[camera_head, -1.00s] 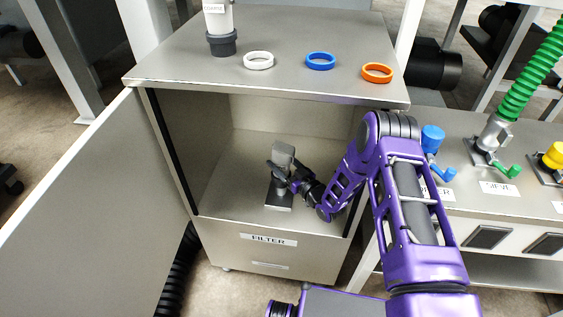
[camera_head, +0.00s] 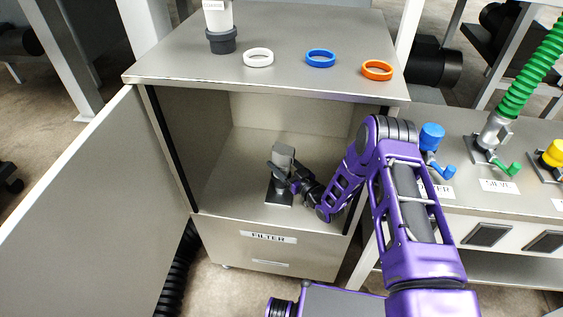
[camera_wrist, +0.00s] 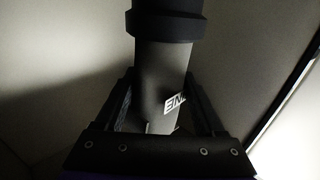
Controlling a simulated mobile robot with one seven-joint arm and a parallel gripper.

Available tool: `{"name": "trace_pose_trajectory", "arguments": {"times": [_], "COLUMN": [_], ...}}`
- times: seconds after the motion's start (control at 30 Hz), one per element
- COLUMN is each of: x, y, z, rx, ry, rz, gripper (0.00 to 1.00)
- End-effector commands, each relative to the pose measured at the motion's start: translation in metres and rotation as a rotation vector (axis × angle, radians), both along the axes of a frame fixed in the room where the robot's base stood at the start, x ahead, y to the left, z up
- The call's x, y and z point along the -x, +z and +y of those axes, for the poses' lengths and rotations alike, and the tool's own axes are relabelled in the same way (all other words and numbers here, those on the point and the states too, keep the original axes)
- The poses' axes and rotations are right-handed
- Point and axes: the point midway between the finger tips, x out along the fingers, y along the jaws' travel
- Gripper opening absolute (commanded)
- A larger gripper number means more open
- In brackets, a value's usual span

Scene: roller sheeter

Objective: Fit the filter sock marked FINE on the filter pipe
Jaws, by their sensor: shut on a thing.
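My gripper (camera_head: 284,172) is inside the open filter cabinet, low over a dark base plate (camera_head: 279,195). It is shut on a grey filter sock (camera_head: 283,153). In the wrist view the sock (camera_wrist: 162,75) is a grey cylinder between my two fingers (camera_wrist: 165,110), with a wide dark collar (camera_wrist: 165,23). A white label on it (camera_wrist: 175,102) shows only in part, so its word cannot be read in full. The filter pipe cannot be made out. Whether the sock is around it cannot be told.
A white sock with a dark collar (camera_head: 220,40) stands on the cabinet top (camera_head: 200,75), beside white (camera_head: 258,59), blue (camera_head: 320,57) and orange (camera_head: 377,70) rings. The cabinet door (camera_head: 90,210) stands open at left. A bench with valves (camera_head: 490,150) is at right.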

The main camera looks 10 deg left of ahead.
Motion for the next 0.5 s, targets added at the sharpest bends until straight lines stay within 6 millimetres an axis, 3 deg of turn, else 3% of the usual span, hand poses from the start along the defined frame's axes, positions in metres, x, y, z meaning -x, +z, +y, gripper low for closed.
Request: {"name": "trace_pose_trajectory", "arguments": {"times": [0.5], "x": [-0.0002], "y": [-0.0066], "z": [0.0001], "rx": [-0.001], "ry": [0.0], "rz": [-0.001], "gripper": [0.01]}}
